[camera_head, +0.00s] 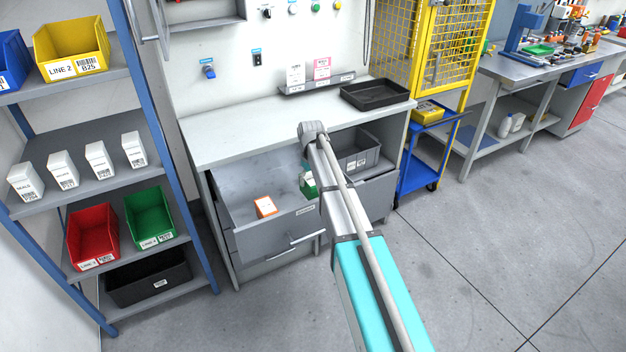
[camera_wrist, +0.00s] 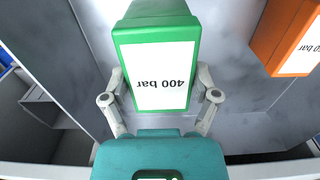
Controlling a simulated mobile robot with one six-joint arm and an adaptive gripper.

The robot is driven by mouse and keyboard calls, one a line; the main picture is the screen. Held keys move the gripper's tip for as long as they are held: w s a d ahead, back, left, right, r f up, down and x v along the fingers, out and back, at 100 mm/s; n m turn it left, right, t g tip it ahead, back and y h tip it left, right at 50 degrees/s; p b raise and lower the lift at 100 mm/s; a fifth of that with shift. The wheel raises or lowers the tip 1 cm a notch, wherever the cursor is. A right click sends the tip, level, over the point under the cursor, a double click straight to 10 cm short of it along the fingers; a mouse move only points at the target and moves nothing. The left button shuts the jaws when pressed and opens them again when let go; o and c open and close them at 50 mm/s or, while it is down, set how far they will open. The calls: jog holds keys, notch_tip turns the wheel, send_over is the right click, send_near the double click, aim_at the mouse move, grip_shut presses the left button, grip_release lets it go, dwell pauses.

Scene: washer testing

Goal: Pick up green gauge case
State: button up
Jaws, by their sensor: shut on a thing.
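The green gauge case (camera_wrist: 155,37) has a white label reading "400 bar", upside down in the wrist view. My gripper (camera_wrist: 160,82) has one finger on each side of it and is shut on it. In the head view the green case (camera_head: 308,186) shows at the right side of the open drawer (camera_head: 232,188), partly hidden by my arm. My fingers are mostly hidden there. I cannot tell whether the case touches the drawer floor.
An orange case (camera_head: 264,206) lies in the drawer, left of the green one; it also shows in the wrist view (camera_wrist: 290,38). The workbench top (camera_head: 240,125) is mostly clear, with a black tray (camera_head: 375,94) at its right. A grey bin (camera_head: 357,160) stands below the bench top.

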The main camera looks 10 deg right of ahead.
aim_at(311, 178)
jog(key=shift+r+p, duration=2.15)
jog(key=shift+r, duration=0.5)
